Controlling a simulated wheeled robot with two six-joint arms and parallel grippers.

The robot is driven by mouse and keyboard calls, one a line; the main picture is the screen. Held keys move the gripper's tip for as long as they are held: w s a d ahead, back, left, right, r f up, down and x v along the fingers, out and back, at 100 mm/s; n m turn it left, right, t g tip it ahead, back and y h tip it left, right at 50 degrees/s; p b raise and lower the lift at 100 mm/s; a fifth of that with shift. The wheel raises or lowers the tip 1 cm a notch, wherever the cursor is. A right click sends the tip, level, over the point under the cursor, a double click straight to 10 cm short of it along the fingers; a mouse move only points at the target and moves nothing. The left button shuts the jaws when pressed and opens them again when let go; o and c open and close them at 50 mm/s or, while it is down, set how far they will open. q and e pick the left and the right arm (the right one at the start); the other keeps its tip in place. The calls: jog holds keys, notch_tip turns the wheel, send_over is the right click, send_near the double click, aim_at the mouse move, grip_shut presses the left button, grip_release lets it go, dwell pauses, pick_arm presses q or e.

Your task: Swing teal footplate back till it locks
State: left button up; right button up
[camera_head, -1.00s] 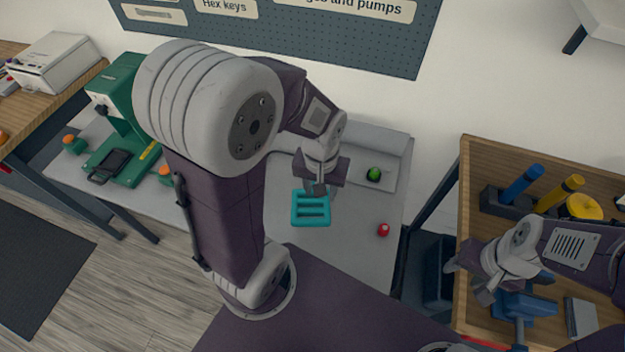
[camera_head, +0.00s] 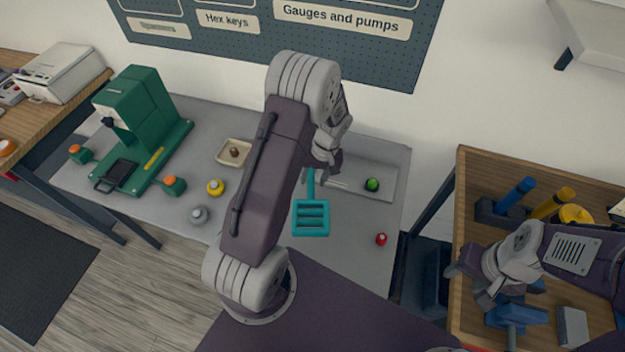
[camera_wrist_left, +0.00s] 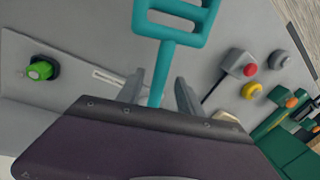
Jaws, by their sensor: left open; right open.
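The teal footplate (camera_head: 311,203), a slotted frame on a straight stem (camera_head: 311,182), shows over the grey bench in the head view, its slotted end toward me. In the left wrist view the footplate (camera_wrist_left: 178,33) is at the top and its stem (camera_wrist_left: 161,72) runs down between my left fingers. My left gripper (camera_wrist_left: 160,92) is open, one finger on each side of the stem, with gaps visible. In the head view my left gripper (camera_head: 322,168) is partly hidden by its wrist. My right gripper (camera_head: 468,283) is open over the wooden table at right.
A green machine (camera_head: 140,115), yellow knob (camera_head: 215,187) and grey knob (camera_head: 199,215) are at left. A blue fixture (camera_head: 515,315) is close to my right gripper.

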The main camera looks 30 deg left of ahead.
pick_arm(q)
jog(key=shift+s+a+f, duration=0.15)
jog(key=shift+s+f, duration=0.05)
jog(key=shift+f, duration=0.65)
grip_shut()
jog(key=shift+w, duration=0.1)
dwell(0.7)
